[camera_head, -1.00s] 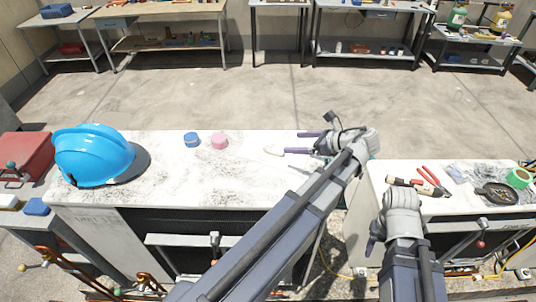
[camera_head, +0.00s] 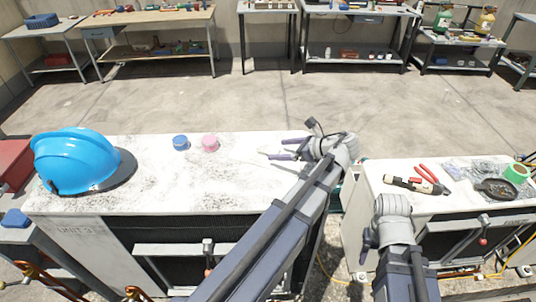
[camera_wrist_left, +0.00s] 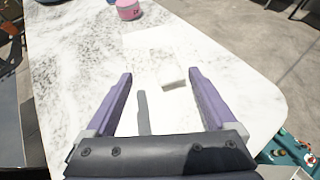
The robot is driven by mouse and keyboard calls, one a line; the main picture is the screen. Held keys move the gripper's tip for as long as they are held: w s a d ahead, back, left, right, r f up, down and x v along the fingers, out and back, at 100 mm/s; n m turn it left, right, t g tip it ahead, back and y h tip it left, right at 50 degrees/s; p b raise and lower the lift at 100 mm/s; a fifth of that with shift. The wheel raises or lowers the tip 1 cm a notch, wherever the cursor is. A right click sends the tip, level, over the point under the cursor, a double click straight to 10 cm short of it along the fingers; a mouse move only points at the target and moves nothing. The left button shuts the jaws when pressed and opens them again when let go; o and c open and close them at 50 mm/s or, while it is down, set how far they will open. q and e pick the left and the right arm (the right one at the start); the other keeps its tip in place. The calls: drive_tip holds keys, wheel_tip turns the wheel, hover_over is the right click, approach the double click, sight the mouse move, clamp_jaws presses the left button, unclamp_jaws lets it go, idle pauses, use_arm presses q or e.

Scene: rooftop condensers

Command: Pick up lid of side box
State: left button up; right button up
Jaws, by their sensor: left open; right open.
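My left gripper (camera_head: 278,149) is open above the right end of the large white condenser top (camera_head: 130,207). A small, pale, flat piece (camera_wrist_left: 167,68) lies on that top; it may be the lid, but I cannot tell for sure. In the left wrist view it is just ahead of the left gripper's open fingers (camera_wrist_left: 160,82), apart from them. A finger-like shadow falls on the top between the fingers. My right gripper (camera_head: 368,247) is low in front of the right condenser, pointing down, and mostly hidden by its own wrist. I cannot make out a side box.
A gap separates the condensers.

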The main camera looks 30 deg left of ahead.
sight(269, 149)
use_arm(q)
drive_tip(key=x, duration=0.1)
drive_tip(key=b+x, duration=0.1)
drive_tip(key=x, duration=0.1)
drive_tip(key=b+x, duration=0.1)
drive_tip(key=shift+w+a+f, duration=0.3)
drive_tip(key=shift+w, duration=0.1)
drive_tip(key=shift+a, duration=0.2)
drive_tip(key=shift+r, duration=0.1)
clamp_jaws()
